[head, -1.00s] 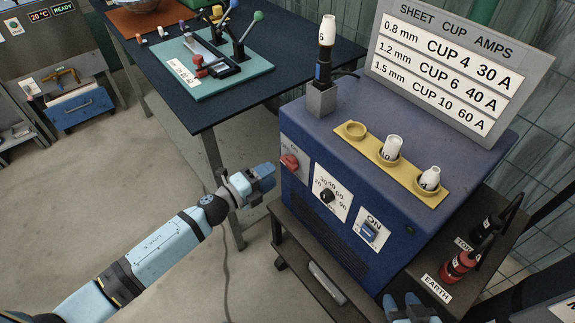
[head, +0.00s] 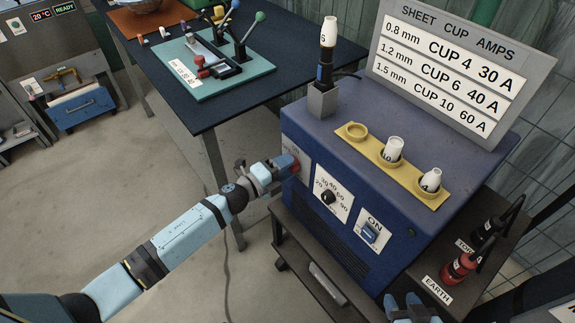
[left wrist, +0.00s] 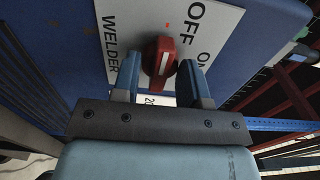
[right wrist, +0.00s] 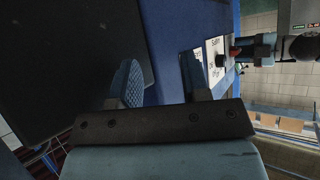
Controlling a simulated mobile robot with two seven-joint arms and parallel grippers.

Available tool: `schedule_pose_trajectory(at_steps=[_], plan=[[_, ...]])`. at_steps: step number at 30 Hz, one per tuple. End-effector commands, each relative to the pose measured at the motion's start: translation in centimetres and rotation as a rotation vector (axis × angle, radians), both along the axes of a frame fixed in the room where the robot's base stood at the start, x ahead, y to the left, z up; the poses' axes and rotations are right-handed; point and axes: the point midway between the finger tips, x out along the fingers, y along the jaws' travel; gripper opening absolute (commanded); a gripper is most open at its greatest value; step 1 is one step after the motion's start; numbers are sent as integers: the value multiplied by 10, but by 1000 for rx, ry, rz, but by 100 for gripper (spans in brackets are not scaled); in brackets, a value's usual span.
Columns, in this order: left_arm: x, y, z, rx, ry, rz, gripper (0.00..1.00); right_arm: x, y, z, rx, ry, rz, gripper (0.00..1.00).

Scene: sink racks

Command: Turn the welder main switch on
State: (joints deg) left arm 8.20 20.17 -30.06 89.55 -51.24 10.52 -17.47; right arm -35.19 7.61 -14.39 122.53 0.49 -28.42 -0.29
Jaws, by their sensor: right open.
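The red main switch knob (left wrist: 158,62) sits on a white plate (left wrist: 200,20) marked WELDER, OFF and ON, on the blue welder's (head: 330,240) front. Its white pointer line runs nearly upright in the left wrist view, its upper end toward the OFF lettering. My left gripper (head: 288,166) is at the knob, with one finger on each side of it and small gaps still visible. In the head view it hides most of the knob and plate. My right gripper (head: 408,310) is open and empty low in front of the welder, partly cut off by the frame.
The front also has a numbered dial (head: 328,197) and a blue rocker (head: 369,233) under ON. A yellow cup holder (head: 440,200), upright torch (head: 325,70) and amps sign (head: 440,75) stand on top. A dark table (head: 205,120) is behind my left arm.

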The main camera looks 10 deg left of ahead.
Motion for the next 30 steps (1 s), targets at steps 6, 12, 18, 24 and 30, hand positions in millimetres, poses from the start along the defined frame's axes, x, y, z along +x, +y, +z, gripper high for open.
schedule_pose_trajectory(at_steps=[6, 12, 18, 24, 30], plan=[[0, 0, -2, 65, -51, -1, 12, 0, 0, -6, 0, 0, 0, 43], [0, 0, -2, 230, -180, 0, 12, 0, 0, -17, 0, 0, 0, 43], [0, 0, -2, 402, -315, -1, 12, 2, 0, -20, 4, -12, -1, 43], [0, 1, -3, 587, -458, 0, 12, 2, 0, -25, 6, -21, -1, 43], [0, 0, -1, 704, -551, 0, 12, 3, 0, -26, 7, -24, -1, 43]])
